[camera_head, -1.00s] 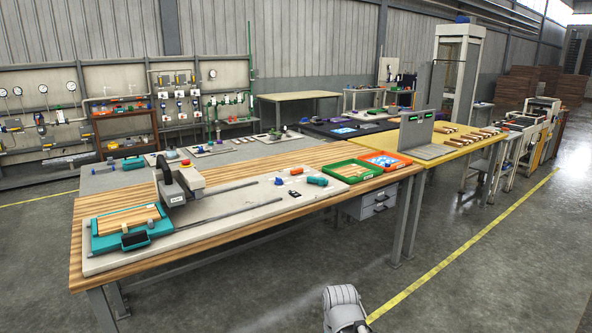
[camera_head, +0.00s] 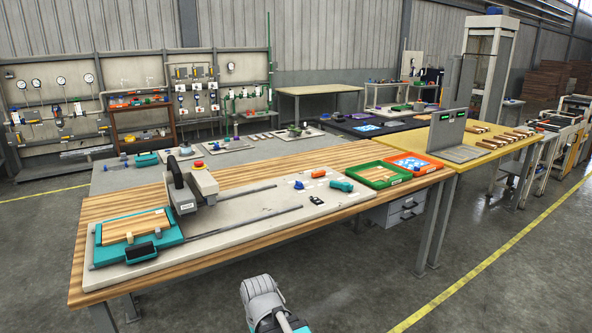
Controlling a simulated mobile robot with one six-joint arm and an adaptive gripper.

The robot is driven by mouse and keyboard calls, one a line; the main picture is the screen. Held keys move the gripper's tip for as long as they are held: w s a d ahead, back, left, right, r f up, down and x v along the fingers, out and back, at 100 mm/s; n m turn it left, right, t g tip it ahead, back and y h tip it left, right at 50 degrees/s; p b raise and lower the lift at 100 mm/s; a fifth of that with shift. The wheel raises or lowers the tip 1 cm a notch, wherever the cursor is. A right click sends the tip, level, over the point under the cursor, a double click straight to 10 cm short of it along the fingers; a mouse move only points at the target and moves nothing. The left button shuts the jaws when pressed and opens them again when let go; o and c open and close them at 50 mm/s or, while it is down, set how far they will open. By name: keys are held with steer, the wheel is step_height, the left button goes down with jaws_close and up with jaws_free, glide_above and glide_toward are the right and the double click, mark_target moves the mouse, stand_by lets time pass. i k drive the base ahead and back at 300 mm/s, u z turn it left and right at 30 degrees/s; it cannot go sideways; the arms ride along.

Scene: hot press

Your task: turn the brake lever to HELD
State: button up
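The wooden-topped bench (camera_head: 150,292) carries a pale base plate (camera_head: 240,236) with two long rails. A grey and black press head (camera_head: 190,186) stands over the rails. At the left end a teal tray (camera_head: 166,245) holds a light wooden board (camera_head: 133,227). On the plate's right part are a blue knob (camera_head: 298,184), an orange piece (camera_head: 318,173), a teal handle-like piece (camera_head: 341,185) and a small black piece (camera_head: 316,200). I cannot tell which is the brake lever, and no HELD mark is readable.
A green tray (camera_head: 403,183) and an orange tray (camera_head: 437,172) sit at the bench's right end. A yellow table (camera_head: 510,152) adjoins to the right. A grey table (camera_head: 120,182) stands behind. The floor in front (camera_head: 355,290) is clear.

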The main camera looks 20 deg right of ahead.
mark_target(316, 174)
steer(key=z, duration=0.15)
steer(key=i, duration=1.1)
steer(key=z, duration=0.8)
